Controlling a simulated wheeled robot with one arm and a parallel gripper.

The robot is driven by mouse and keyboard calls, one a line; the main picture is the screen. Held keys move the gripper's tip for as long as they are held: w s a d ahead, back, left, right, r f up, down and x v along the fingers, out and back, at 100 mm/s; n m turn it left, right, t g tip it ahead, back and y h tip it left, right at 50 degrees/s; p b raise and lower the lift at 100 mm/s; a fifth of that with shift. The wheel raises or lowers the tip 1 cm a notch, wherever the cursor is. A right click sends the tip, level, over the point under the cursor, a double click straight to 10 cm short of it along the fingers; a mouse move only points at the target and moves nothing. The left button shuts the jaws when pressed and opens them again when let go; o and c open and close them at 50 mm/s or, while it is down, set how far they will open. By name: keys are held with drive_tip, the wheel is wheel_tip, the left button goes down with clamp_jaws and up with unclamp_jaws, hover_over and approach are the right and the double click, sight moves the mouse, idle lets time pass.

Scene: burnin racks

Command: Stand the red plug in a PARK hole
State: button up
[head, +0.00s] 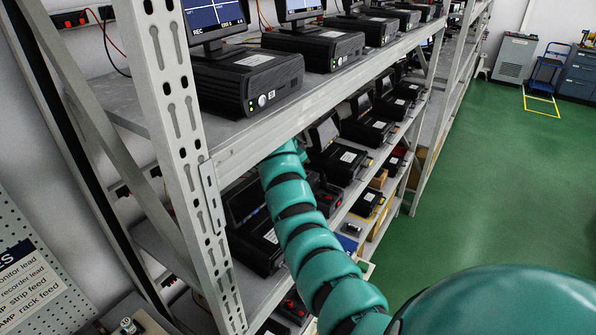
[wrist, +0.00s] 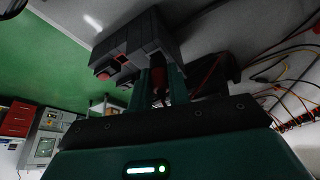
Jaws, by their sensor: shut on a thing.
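My gripper (wrist: 160,82) shows in the wrist view as two teal fingers. They are shut on a small dark red piece, which looks like the red plug (wrist: 158,76); the fingers hide much of it. A dark grey block with red switches (wrist: 128,52) is just beyond the fingertips; I cannot tell whether the plug touches it. In the head view my arm reaches in under the upper shelf, and the gripper and plug are hidden there. No PARK hole can be made out in either view.
The rack's perforated upright (head: 180,120) and upper shelf edge (head: 330,100) stand close to my arm. Black recorder units (head: 245,80) line the shelves. Loose cables (wrist: 285,65) hang at right in the wrist view.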

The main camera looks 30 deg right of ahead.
drive_tip(key=shift+f, duration=0.25)
drive_tip(key=o, duration=1.3)
drive_tip(key=shift+f, duration=0.1)
